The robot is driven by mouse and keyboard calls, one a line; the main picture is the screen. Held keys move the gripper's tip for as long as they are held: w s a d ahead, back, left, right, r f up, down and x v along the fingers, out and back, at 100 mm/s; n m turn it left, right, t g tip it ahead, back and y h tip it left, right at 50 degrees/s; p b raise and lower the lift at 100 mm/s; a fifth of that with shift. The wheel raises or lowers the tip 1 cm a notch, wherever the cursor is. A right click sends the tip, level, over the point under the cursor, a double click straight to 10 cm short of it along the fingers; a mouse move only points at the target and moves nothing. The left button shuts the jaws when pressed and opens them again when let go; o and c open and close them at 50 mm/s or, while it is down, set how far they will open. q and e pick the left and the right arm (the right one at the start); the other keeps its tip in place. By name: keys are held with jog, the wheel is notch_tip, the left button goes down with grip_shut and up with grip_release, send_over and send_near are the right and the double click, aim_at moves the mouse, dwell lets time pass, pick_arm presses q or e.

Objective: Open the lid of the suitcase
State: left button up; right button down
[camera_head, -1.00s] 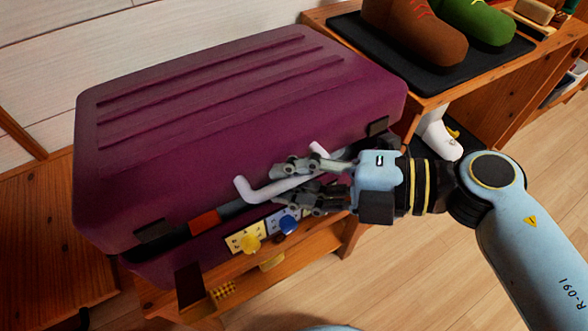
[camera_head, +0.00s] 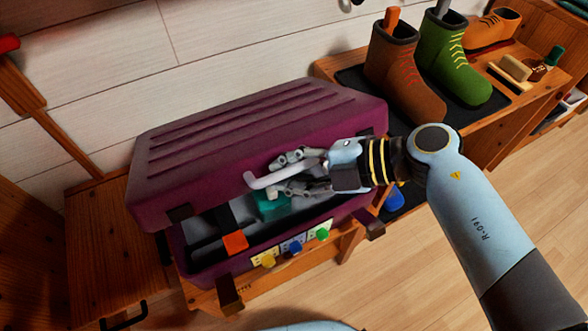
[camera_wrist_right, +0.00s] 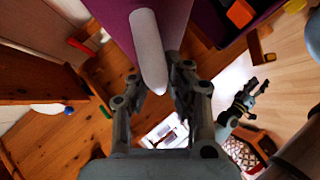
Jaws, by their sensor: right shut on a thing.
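The purple suitcase (camera_head: 270,135) stands on a wooden bench with its lid raised partway, so a gap shows along the front. A white handle (camera_head: 262,181) is on the lid's front edge. My right gripper (camera_head: 283,172) is shut on this handle. In the right wrist view the white handle (camera_wrist_right: 148,50) lies between the fingers of my right gripper (camera_wrist_right: 160,82). Inside the suitcase I see an orange piece (camera_head: 235,242) on a dark strap and a teal item (camera_head: 270,205). My left gripper is not in the head view.
Yellow, blue and green knobs (camera_head: 295,247) sit on the suitcase's lower front. Dark open latches (camera_head: 228,293) hang from it. At right, a bench holds brown (camera_head: 398,75) and green boots (camera_head: 455,65) on a black mat. The wall is close behind the suitcase.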

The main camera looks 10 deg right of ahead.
aim_at(280, 147)
jog(key=r+p, duration=0.1)
jog(key=w+r+p, duration=0.2)
jog(key=shift+w+a+r, duration=0.1)
jog(key=shift+a+r, duration=0.25)
jog(key=shift+r, duration=0.05)
jog(key=shift+w+a+r+p, duration=0.25)
jog(key=shift+w+r+p, duration=0.6)
jog(key=shift+p, duration=0.2)
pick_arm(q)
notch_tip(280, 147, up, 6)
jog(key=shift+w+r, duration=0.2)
